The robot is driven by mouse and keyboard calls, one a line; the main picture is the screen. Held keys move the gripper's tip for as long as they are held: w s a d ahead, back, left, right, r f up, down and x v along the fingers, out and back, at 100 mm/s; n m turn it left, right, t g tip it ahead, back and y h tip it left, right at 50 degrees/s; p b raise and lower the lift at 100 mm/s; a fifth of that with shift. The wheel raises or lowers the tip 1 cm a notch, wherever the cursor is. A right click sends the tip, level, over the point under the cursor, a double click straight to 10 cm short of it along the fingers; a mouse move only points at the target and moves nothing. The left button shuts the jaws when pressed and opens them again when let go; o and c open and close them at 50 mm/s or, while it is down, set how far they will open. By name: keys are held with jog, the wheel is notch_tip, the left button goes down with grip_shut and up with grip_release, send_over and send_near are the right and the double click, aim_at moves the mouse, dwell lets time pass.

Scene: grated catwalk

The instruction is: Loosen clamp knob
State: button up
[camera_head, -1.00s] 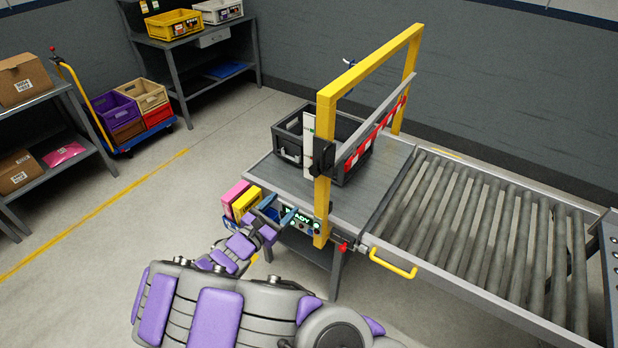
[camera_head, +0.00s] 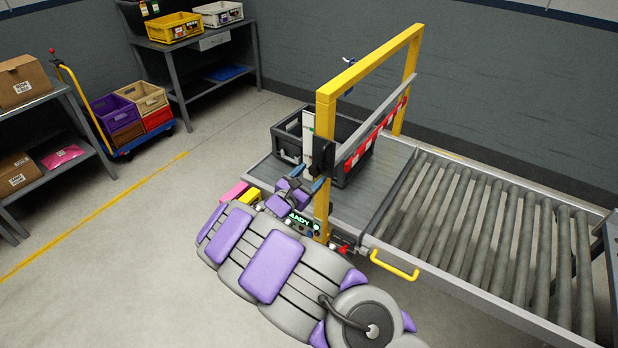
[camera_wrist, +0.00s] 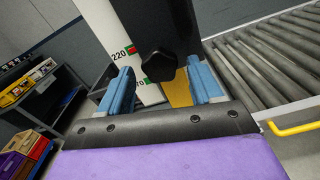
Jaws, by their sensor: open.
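The black clamp knob (camera_wrist: 158,65) shows in the wrist view as a lobed knob on a black clamp block (camera_wrist: 155,28). It sits between and beyond the two blue fingertips of my gripper (camera_wrist: 163,88), which are open and apart. I cannot tell whether either finger touches it. In the head view the clamp block (camera_head: 323,157) is on the yellow frame's near post, and my gripper (camera_head: 307,180) is just below and in front of it. The knob itself is not clear in that view. A white scale (camera_wrist: 118,45) with the mark 220 stands left of the knob.
The yellow frame (camera_head: 327,120) spans the conveyor. A red-and-white barred arm (camera_head: 375,135) extends from the clamp. A black crate (camera_head: 288,142) stands behind it.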

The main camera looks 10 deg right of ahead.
jog(key=c, duration=1.1)
jog(key=shift+o, duration=0.2)
